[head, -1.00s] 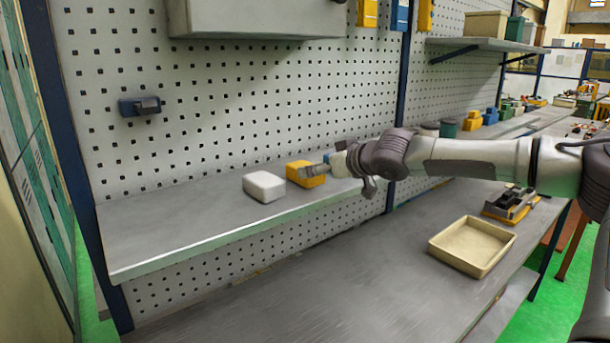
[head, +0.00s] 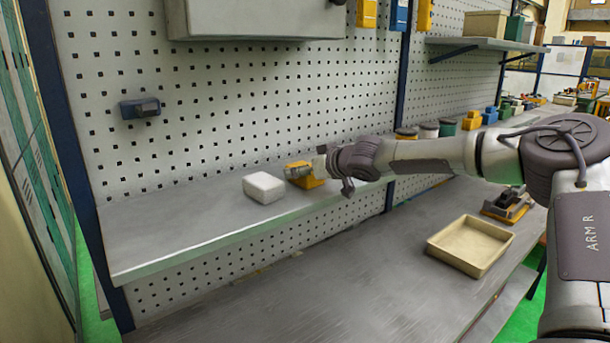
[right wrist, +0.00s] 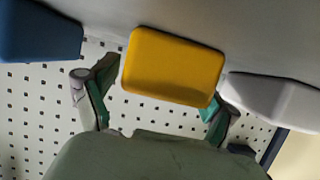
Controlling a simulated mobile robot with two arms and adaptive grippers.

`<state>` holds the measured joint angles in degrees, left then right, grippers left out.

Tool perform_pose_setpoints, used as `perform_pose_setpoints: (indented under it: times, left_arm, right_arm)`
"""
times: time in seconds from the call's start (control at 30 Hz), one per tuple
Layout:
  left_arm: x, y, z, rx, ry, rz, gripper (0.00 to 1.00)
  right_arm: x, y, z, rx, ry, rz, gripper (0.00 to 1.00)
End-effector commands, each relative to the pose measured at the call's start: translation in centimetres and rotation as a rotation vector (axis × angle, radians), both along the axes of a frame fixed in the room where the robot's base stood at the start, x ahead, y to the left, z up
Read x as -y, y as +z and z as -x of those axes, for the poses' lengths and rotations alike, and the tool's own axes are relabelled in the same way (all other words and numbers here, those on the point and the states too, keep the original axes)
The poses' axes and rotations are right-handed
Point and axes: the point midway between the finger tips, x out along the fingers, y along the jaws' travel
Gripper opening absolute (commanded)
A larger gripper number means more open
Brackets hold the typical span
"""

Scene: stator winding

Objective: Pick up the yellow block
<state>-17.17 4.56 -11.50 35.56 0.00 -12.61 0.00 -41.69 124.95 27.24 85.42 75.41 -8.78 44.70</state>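The yellow block (head: 308,183) sits on the grey shelf, and my right gripper (head: 299,170) is at it, partly covering it in the head view. In the right wrist view the yellow block (right wrist: 172,66) lies between the two spread fingers of my right gripper (right wrist: 158,103). A gap shows at the left finger; the right finger is close to the block's edge, and I cannot tell if it touches. My left gripper is not in view.
A white block (head: 264,187) stands close beside the yellow one on the shelf (head: 180,222). A blue block (right wrist: 38,32) is on its other side in the wrist view. A beige tray (head: 470,245) lies on the lower bench. The shelf's left part is clear.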

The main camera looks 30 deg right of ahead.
Motion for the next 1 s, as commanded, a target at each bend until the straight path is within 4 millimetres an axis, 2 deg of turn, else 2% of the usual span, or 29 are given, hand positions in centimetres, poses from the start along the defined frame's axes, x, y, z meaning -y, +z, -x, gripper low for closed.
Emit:
perform_pose_setpoints:
  times: [0.03, 0.3, 0.37, 0.57, 0.73, 0.87, 1.0]
  left_arm:
    - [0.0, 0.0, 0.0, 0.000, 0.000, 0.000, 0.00]
    - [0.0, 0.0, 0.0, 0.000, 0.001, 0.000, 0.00]
    - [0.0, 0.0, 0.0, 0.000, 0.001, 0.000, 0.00]
    - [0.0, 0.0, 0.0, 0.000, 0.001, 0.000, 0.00]
    - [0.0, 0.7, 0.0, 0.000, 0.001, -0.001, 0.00]
    - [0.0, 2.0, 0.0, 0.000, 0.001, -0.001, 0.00]
    - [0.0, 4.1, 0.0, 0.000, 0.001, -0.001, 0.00]
  right_arm:
    - [0.0, 0.0, 0.0, 0.000, 0.000, 0.000, 0.72]
    - [0.0, 0.0, 0.0, -0.001, 0.000, 0.000, 0.27]
    - [0.0, 0.1, 0.0, 0.001, 0.000, 0.000, 0.19]
    - [0.0, 0.1, 0.0, 0.001, 0.000, 0.000, 0.19]
    - [0.0, 1.1, 0.0, 0.002, 0.001, -0.001, 0.19]
    - [-0.1, 2.8, 0.0, 0.002, 0.001, 0.002, 0.19]
    - [0.0, 5.5, 0.0, 0.002, -0.001, 0.001, 0.19]
